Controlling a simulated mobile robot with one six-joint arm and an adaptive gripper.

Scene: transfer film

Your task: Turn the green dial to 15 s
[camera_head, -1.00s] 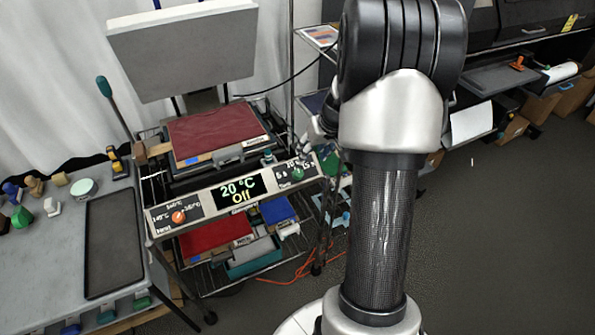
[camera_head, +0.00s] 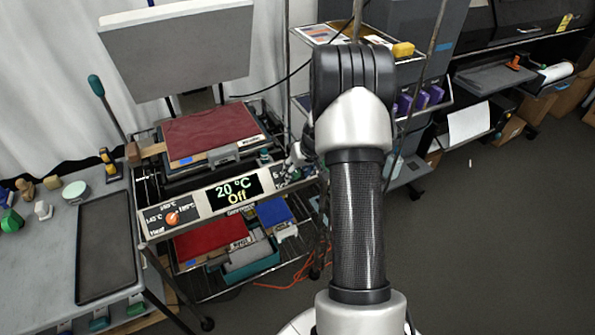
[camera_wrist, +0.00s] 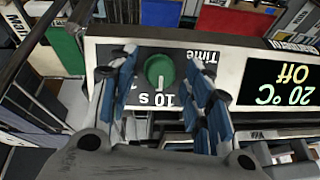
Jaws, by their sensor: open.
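The green dial (camera_wrist: 159,70) is a round knob on the control panel, seen upside down in the wrist view. Its white pointer line faces the "10 s" label. Another label left of it is mostly hidden behind a finger, and "Time" is printed beside the dial. My gripper (camera_wrist: 160,57) is open, with one blue-padded finger on each side of the dial; I cannot tell whether they touch it. In the head view my gripper (camera_head: 292,164) is at the panel's right end and hides the dial.
The display (camera_head: 234,192) reads 20 °C and Off. An orange heat dial (camera_head: 172,218) sits at the panel's left end. The press with a dark red pad (camera_head: 210,137) stands above the panel. A table with a dark tray (camera_head: 107,248) is at the left; a shelf rack stands behind my arm.

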